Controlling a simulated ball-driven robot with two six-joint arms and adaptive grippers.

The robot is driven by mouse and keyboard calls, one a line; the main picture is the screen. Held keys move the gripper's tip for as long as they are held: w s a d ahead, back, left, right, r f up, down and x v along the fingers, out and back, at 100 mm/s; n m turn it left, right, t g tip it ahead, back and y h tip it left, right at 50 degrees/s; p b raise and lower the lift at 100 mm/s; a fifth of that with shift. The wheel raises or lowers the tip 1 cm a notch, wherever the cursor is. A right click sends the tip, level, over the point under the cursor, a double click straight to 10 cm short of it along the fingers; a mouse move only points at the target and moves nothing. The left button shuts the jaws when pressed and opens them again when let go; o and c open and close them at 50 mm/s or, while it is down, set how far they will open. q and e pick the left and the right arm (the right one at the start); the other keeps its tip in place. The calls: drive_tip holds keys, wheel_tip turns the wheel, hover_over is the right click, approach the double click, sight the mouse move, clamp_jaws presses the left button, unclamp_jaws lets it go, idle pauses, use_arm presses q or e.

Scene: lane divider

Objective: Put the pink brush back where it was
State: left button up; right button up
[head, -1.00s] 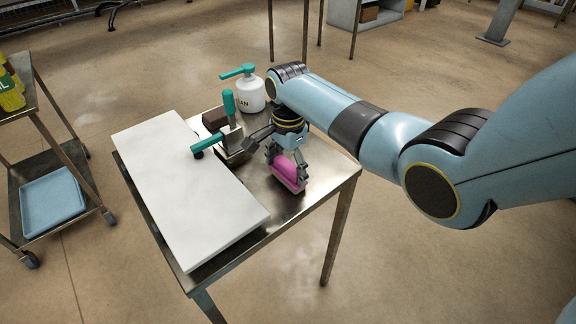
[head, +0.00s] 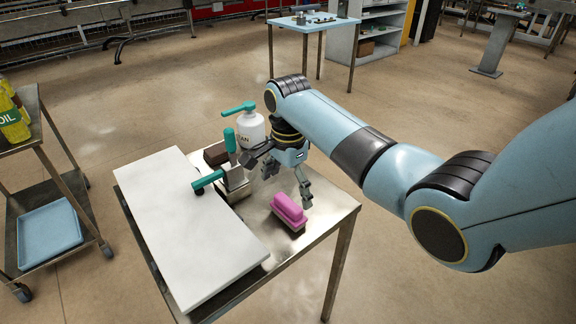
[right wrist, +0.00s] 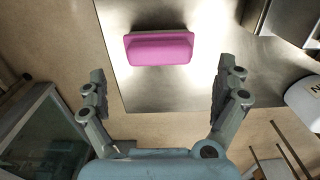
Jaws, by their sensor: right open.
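The pink brush (head: 289,210) lies on the bare metal top of the table, near its front right corner. It also shows in the right wrist view (right wrist: 159,48), ahead of the fingers and apart from them. My right gripper (head: 290,186) is open and empty, just behind and above the brush in the head view. In the right wrist view its two fingers (right wrist: 162,92) are spread wide with nothing between them. My left gripper is in neither view.
A white board (head: 190,222) covers the table's left side. Teal-handled tools (head: 231,172), a brown block (head: 216,153) and a white bottle with a teal top (head: 250,130) stand behind the brush. A cart with a blue tray (head: 50,235) is at left. Metal table (head: 318,219) around the brush is clear.

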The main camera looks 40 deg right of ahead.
sight(288, 202)
wheel_tip(288, 202, up, 6)
drive_tip(key=shift+r, duration=0.25)
idle(0.4)
